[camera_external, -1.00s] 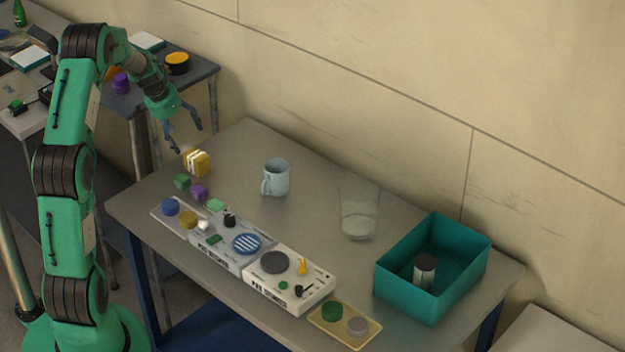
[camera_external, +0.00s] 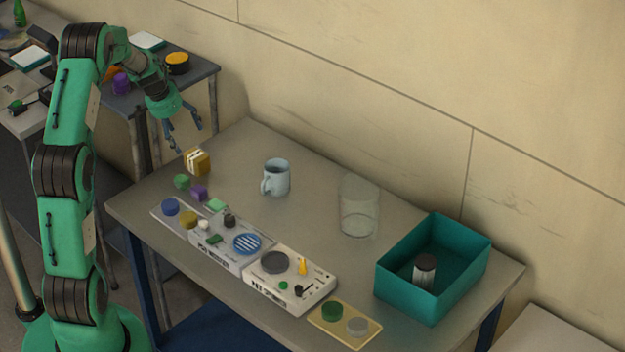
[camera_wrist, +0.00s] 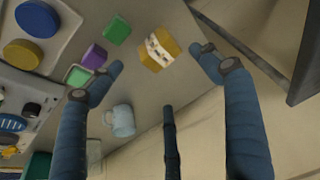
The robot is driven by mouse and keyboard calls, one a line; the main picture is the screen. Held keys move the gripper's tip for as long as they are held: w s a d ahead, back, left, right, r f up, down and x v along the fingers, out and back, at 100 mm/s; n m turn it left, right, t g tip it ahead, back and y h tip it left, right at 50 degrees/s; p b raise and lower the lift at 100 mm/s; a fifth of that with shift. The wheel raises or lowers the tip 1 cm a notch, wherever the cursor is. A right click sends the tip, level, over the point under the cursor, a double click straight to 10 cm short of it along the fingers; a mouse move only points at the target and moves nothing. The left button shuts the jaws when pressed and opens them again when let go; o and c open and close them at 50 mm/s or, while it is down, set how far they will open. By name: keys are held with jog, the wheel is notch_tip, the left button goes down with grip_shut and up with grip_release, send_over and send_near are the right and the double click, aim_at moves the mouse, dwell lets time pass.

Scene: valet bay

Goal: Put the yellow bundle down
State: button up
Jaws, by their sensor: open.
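The yellow bundle (camera_external: 197,162), a yellow block with a pale band around it, rests on the grey table (camera_external: 310,198) near its far left edge. It also shows in the wrist view (camera_wrist: 158,49), between and beyond my fingertips. My gripper (camera_external: 187,138) is open and empty, above the bundle and apart from it.
A green cube (camera_external: 181,181) and a purple cube (camera_external: 199,193) lie close in front of the bundle. A light blue mug (camera_external: 276,178) and a clear glass (camera_external: 359,207) stand to the right. Two control boxes (camera_external: 291,279) and a teal bin (camera_external: 433,268) occupy the front and right.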

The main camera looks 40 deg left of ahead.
jog(key=s+d+r, duration=0.4)
jog(key=d+r, duration=0.4)
jog(key=d, duration=0.2)
jog(key=s+d+r, duration=0.4)
jog(key=d+r, duration=0.4)
jog(key=d, duration=0.1)
jog(key=s+d+r, duration=0.3)
jog(key=d+r, duration=0.6)
jog(key=d, duration=0.1)
jog(key=s+d+r, duration=0.1)
jog(key=s+d, duration=0.4)
jog(key=s, duration=0.4)
jog(key=s+d+r+t, duration=0.1)
jog(key=s+d, duration=0.4)
jog(key=s, duration=0.4)
jog(key=s+d+r, duration=0.1)
jog(key=s+d, duration=0.4)
jog(key=s, duration=0.5)
jog(key=shift+d+r, duration=0.3)
jog(key=shift+d, duration=0.1)
jog(key=shift+f+b, duration=1.4)
jog(key=shift+r, duration=0.1)
